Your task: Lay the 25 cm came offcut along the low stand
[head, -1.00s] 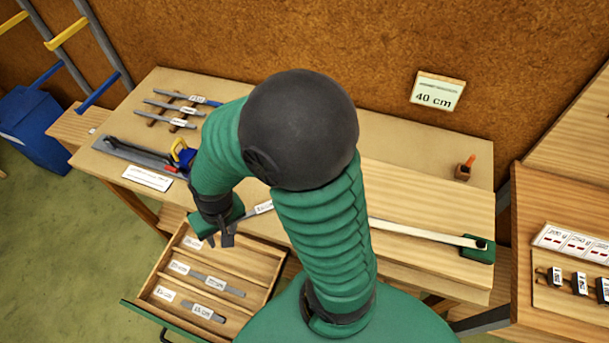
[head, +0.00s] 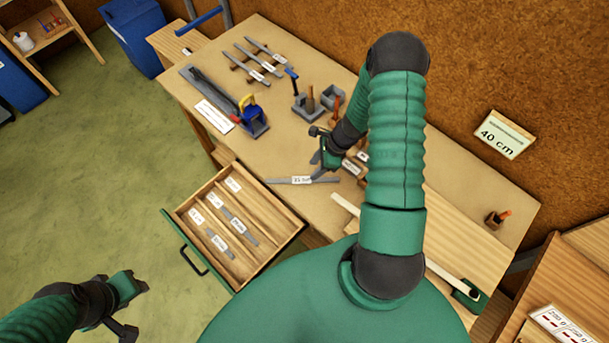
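A thin grey came strip (head: 285,181) with a white label that seems to read 25 cm is at the front part of the bench. My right gripper (head: 322,171) is at the strip's right part and looks shut on it; whether the strip touches the bench is hard to tell. Low wooden bars (head: 237,67) at the back left of the bench carry several labelled strips (head: 262,53). Small labelled grey pieces (head: 350,166) beside my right gripper are partly hidden by my arm. I cannot tell which is the low stand. My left gripper (head: 134,306) is over the floor, empty, its fingers apart.
An open drawer (head: 284,226) with labelled strips (head: 233,219) juts out below the bench. A yellow-and-blue tool (head: 250,112), grey holders (head: 306,107) and a 40 cm sign (head: 505,134) are around the bench. A pale bar (head: 452,277) lies at the right front.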

